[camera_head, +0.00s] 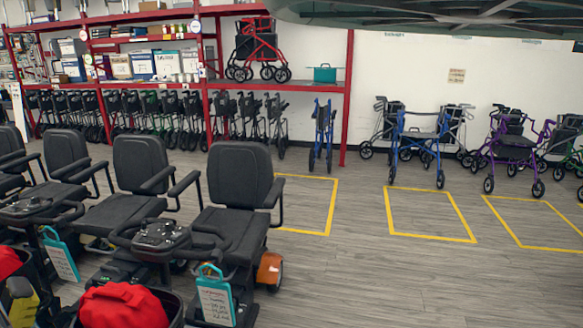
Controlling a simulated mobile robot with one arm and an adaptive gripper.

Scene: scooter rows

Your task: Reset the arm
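My gripper is not in view, and I see no arm I can be sure of. A dark grey-green rounded shape cuts across the top right corner of the head view; I cannot tell what it is. No object named by the task other than the arm itself is shown.
Black-seated scooters (235,195) stand in a row at the left, one with a red item (124,306) in its basket. A red shelf rack (344,110) lines the back wall. A blue walker (421,140) and a purple walker (514,150) stand right. The grey floor (400,285) at centre right is clear.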

